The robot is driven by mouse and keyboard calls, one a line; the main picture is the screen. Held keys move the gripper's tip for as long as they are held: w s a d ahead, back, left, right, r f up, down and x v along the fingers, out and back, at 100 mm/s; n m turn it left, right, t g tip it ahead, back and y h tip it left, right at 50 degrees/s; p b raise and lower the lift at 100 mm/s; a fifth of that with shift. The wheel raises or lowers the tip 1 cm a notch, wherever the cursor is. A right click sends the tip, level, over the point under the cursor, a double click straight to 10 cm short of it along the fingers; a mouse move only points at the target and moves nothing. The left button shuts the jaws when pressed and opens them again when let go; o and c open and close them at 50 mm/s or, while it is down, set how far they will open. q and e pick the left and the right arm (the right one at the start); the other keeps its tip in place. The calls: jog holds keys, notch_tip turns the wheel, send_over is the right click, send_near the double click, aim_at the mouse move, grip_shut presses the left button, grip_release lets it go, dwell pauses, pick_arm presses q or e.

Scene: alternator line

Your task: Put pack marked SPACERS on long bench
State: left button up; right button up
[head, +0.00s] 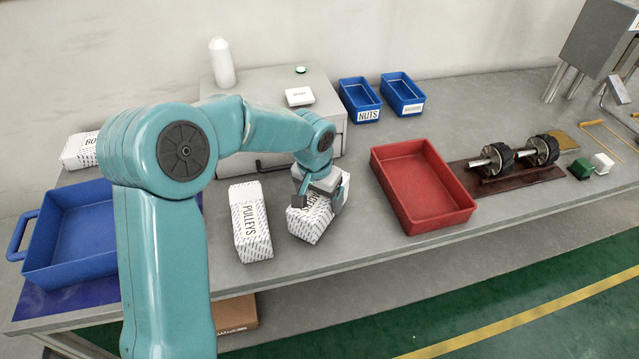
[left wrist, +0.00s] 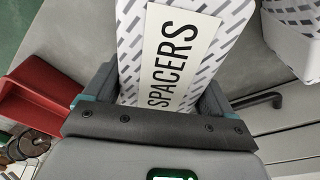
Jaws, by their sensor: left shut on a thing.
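The white pack marked SPACERS (head: 308,224) is in my left gripper (head: 322,198), in front of the grey cabinet. Its label (left wrist: 175,60) reads clearly in the left wrist view, where the fingers close on both sides of the pack. In the head view the pack looks tilted, its top partly hidden by the gripper. I cannot tell whether its lower end touches the bench. The long grey bench (head: 350,250) lies beneath it. My right gripper is not in view.
The PULLEYS pack (head: 250,222) stands just left. A red tray (head: 420,186) is to the right, blue bins (head: 360,98) behind, a blue tray (head: 75,232) at left. Rotors (head: 515,155) lie on a dark red mat. Bench is bare between the held pack and red tray.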

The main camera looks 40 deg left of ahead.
pick_arm(q)
jog(key=shift+w+a+f, duration=0.15)
jog(key=shift+f, duration=0.55)
jog(key=shift+r, duration=0.1)
jog(key=o, duration=1)
jog(key=shift+f, duration=0.3)
jog(key=shift+r, duration=0.15)
